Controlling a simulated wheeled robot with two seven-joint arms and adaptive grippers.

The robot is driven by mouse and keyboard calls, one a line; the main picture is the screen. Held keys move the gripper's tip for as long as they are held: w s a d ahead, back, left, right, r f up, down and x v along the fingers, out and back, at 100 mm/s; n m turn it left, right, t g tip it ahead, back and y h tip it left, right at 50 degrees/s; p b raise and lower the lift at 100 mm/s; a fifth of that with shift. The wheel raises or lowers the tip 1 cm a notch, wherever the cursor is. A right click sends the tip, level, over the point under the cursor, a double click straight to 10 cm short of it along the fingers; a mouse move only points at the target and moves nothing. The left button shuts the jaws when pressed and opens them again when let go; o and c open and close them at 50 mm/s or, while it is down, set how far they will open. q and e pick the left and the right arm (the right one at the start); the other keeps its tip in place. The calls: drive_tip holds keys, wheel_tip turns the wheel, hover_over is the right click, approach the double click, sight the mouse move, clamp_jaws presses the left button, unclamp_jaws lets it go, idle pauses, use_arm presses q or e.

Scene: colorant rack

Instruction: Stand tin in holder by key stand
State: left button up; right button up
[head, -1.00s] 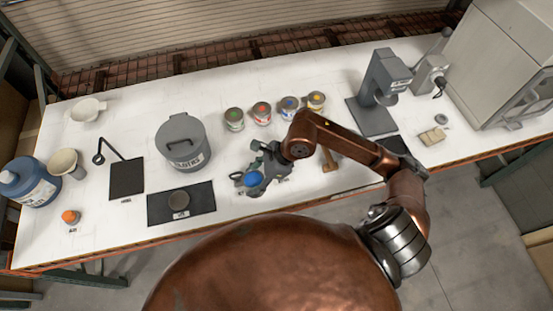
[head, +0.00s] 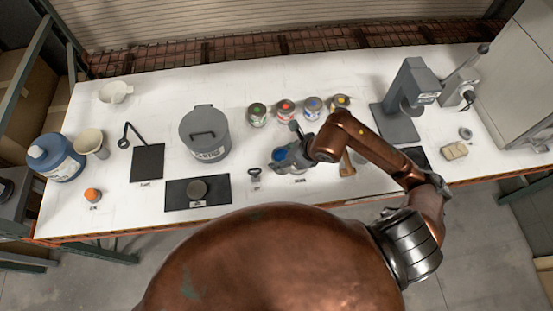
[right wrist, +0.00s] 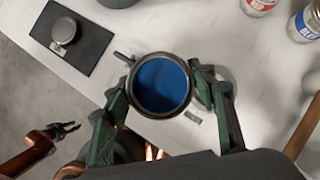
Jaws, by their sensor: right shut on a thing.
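My right gripper (head: 284,157) is shut on an open tin with blue inside; the tin (right wrist: 160,85) sits upright between the two fingers in the right wrist view. In the head view the tin's blue top (head: 281,154) shows beside the gripper. A small dark key-like piece (head: 255,173), seemingly the key stand, is on the table just left of the gripper. The holder cannot be made out; the gripper and tin cover the spot behind a small label (head: 300,181). My left gripper (right wrist: 68,129) shows small at the lower left of the right wrist view, clear of the table.
A grey lidded bin (head: 205,150) stands left of the gripper, and a black mat (head: 172,196) with a round weight (head: 196,188) lies in front of it. Several paint tins (head: 285,112) stand behind. A wooden-handled tool (head: 347,163) lies close on the right.

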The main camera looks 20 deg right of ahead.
drive_tip(key=d, duration=0.1)
drive_tip(key=w+d+f, duration=0.1)
drive_tip(key=d, duration=0.1)
drive_tip(key=shift+w+d+f+p, duration=0.15)
drive_tip(key=shift+f+p, duration=0.05)
drive_tip(key=shift+p, duration=0.15)
drive_tip(key=d+f, duration=0.1)
drive_tip(key=f, duration=0.1)
drive_tip(key=w+d+f+p, duration=0.1)
drive_tip(key=d+f, duration=0.1)
drive_tip(key=f, duration=0.1)
drive_tip(key=w+d+f+p, duration=0.1)
drive_tip(key=d+f, duration=0.1)
drive_tip(key=f, duration=0.1)
drive_tip(key=shift+f, duration=0.2)
drive_tip(key=shift+a+f, duration=0.1)
drive_tip(key=shift+f, duration=0.35)
drive_tip(key=o, duration=1.3)
drive_tip(key=shift+o, duration=0.2)
drive_tip(key=b+v, duration=0.1)
drive_tip(key=v, duration=1.1)
